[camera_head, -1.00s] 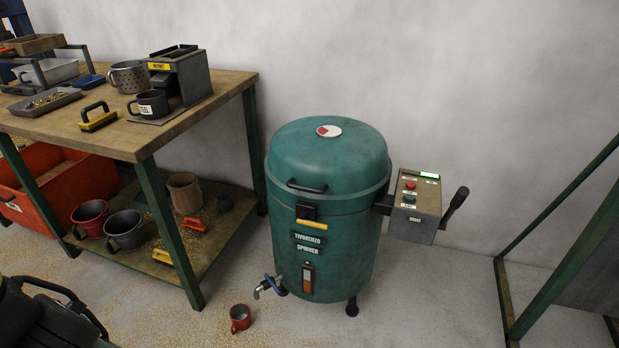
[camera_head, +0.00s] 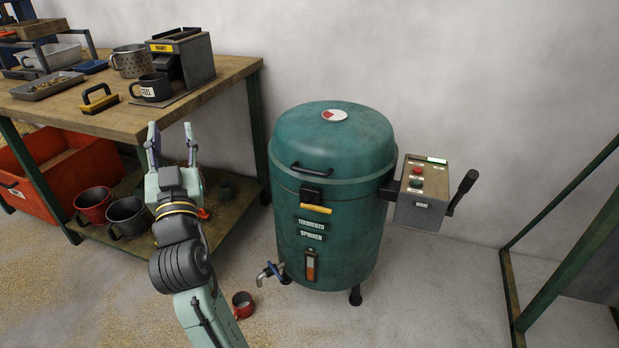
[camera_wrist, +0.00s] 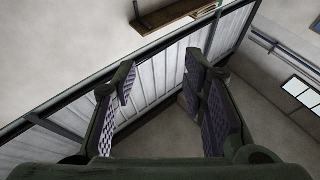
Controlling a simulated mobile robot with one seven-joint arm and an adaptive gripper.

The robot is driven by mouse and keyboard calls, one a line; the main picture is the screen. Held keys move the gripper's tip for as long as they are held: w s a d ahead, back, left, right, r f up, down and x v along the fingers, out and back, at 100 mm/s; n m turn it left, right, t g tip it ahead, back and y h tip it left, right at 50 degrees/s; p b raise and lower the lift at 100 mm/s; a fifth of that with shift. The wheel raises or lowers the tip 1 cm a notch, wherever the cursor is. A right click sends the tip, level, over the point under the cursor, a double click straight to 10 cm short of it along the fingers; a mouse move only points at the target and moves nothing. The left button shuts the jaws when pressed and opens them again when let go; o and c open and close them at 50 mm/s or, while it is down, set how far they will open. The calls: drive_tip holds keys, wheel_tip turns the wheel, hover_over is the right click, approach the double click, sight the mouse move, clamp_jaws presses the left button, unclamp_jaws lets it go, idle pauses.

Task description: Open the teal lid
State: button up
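The teal lid (camera_head: 345,132) is a rounded dome that sits shut on the teal spinner drum (camera_head: 345,235). A black handle (camera_head: 309,170) is on the lid's front left. A black latch with a yellow lever (camera_head: 315,209) is on the drum just below the rim. My gripper (camera_head: 170,132) is raised to the left of the drum, apart from it, in front of the workbench. Its two fingers point up and are spread apart with nothing between them. The wrist view also shows the open, empty fingers (camera_wrist: 160,100), with no part of the drum.
A control box (camera_head: 423,195) with a black lever sticks out from the drum's right. A red mug (camera_head: 242,304) lies on the floor by the tap (camera_head: 270,273). The workbench (camera_head: 120,118) holds mugs and trays. A green metal frame (camera_head: 560,255) stands at the right.

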sight(309, 173)
drive_tip(key=shift+o, duration=1.2)
drive_tip(key=w+d+f+m+g+h, duration=0.1)
drive_tip(key=w+d+f+m+h, duration=0.1)
drive_tip(key=d+f, duration=0.4)
drive_tip(key=w+d+f+m+g+h, duration=0.1)
drive_tip(key=w+d+f+m+h, duration=0.1)
drive_tip(key=w+d+f+h, duration=0.3)
drive_tip(key=shift+d+f+h+b, duration=0.35)
drive_tip(key=shift+f+h+b, duration=0.05)
drive_tip(key=shift+f, duration=0.4)
drive_tip(key=o, duration=0.4)
drive_tip(key=w+d+f+m+g+h, duration=0.1)
drive_tip(key=d+f+m+g+h, duration=0.1)
drive_tip(key=d+f+h, duration=0.2)
drive_tip(key=d+f, duration=0.3)
drive_tip(key=d, duration=0.2)
drive_tip(key=shift+f+m+g+h, duration=0.15)
drive_tip(key=shift+m+g+h, duration=0.15)
drive_tip(key=shift+m, duration=0.1)
drive_tip(key=o, duration=0.7)
drive_tip(key=x, duration=0.3)
drive_tip(key=p+x, duration=0.1)
drive_tip(key=x, duration=0.6)
drive_tip(key=shift+s+d+f, duration=0.1)
drive_tip(key=shift+s+d, duration=0.05)
drive_tip(key=shift+d, duration=0.15)
drive_tip(key=shift+w+d+p, duration=0.15)
drive_tip(key=shift+w+p, duration=0.15)
drive_tip(key=shift+w, duration=0.25)
drive_tip(key=shift+c, duration=0.4)
